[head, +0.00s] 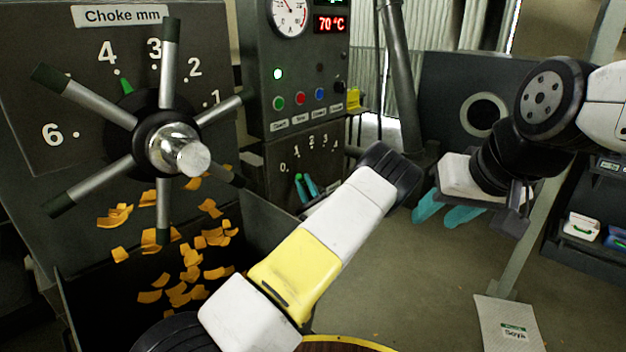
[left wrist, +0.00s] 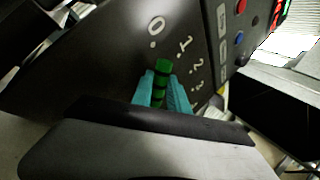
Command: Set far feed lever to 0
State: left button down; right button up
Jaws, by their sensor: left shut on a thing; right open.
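The feed lever, with a green grip (head: 299,179), stands at a dark panel with a 0 to 4 scale (head: 311,150). In the left wrist view the green grip (left wrist: 163,68) sits between the teal fingers of my left gripper (left wrist: 164,92), which is shut on it. The grip's tip is close to the 0 and 1 marks; its exact setting is hard to tell. In the head view my left gripper (head: 307,187) is partly hidden behind my own arm. My right gripper (head: 448,208) is open and empty, well to the right.
A choke handwheel (head: 178,150) with several spokes stands at the left, above a dark bin (head: 85,275) with orange flakes. A control box (head: 300,75) with buttons and a gauge is above the scale.

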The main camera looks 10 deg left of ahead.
pick_arm(q)
jog(key=shift+f, duration=0.15)
jog(key=c, duration=1.3)
grip_release()
